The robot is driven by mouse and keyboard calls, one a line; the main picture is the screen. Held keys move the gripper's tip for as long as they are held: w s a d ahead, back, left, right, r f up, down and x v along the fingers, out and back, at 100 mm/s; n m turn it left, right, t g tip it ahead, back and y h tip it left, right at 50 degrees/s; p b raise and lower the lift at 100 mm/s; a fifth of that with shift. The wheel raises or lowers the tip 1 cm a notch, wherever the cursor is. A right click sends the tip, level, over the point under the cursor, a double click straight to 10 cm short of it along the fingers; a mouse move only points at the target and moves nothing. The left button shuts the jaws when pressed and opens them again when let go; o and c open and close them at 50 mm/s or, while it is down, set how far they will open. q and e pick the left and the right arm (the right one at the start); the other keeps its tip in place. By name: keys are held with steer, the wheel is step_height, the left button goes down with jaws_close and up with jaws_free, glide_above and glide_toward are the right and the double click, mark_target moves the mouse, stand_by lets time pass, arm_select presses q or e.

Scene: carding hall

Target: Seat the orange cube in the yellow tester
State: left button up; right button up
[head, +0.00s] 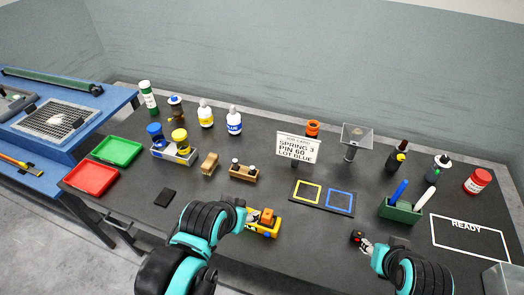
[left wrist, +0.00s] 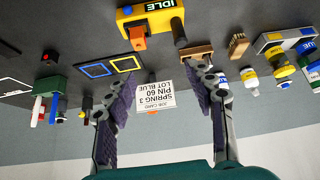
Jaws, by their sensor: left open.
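The yellow tester (head: 262,232) stands near the front edge of the dark table. It also shows at the top of the left wrist view (left wrist: 130,17), upside down, with its display reading IDLE. The orange cube (head: 267,215) shows at the tester's top; in the left wrist view the cube (left wrist: 138,40) is at the tester's edge. I cannot tell whether it sits in a socket. My left gripper (left wrist: 165,85) is open and empty, close beside the tester; its arm partly hides the tester in the head view. My right gripper (head: 362,241) is low over the table, right of the tester; its fingers are unclear.
Behind the tester are a wooden block (head: 244,173), a brush (head: 210,163) and a job card (head: 298,148). Yellow (head: 307,202) and blue (head: 340,212) framed squares lie to the right. A green pen holder (head: 399,211) stands near my right arm. Red (head: 91,191) and green (head: 117,163) trays lie left.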

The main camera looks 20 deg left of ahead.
arm_select(q)
step_height(320, 180, down, 8)
steer(key=b, duration=0.7)
steer(key=shift+c, duration=0.5)
arm_select(e)
step_height(320, 180, down, 8)
arm_select(q)
steer(key=r+g+p, duration=0.1)
steer(key=g+p, duration=0.6)
steer(key=p, duration=0.6)
glide_above(267, 213)
steer(key=shift+s+a+r+m, duration=0.1)
steer(key=shift+s+a+m, duration=0.1)
steer(key=shift+a+m, duration=0.15)
steer(key=shift+w+d+f+p, duration=0.1)
steer(key=shift+f+p, duration=0.2)
steer(key=shift+f, duration=0.3)
steer(key=f, duration=0.2)
steer(key=f+b, duration=0.1)
steer(key=f, duration=0.5)
steer(key=shift+w+d+b, duration=0.1)
steer(key=shift+d+b, duration=0.25)
steer(key=shift+b, duration=0.05)
jaws_close()
arm_select(e)
step_height(267, 213, up, 12)
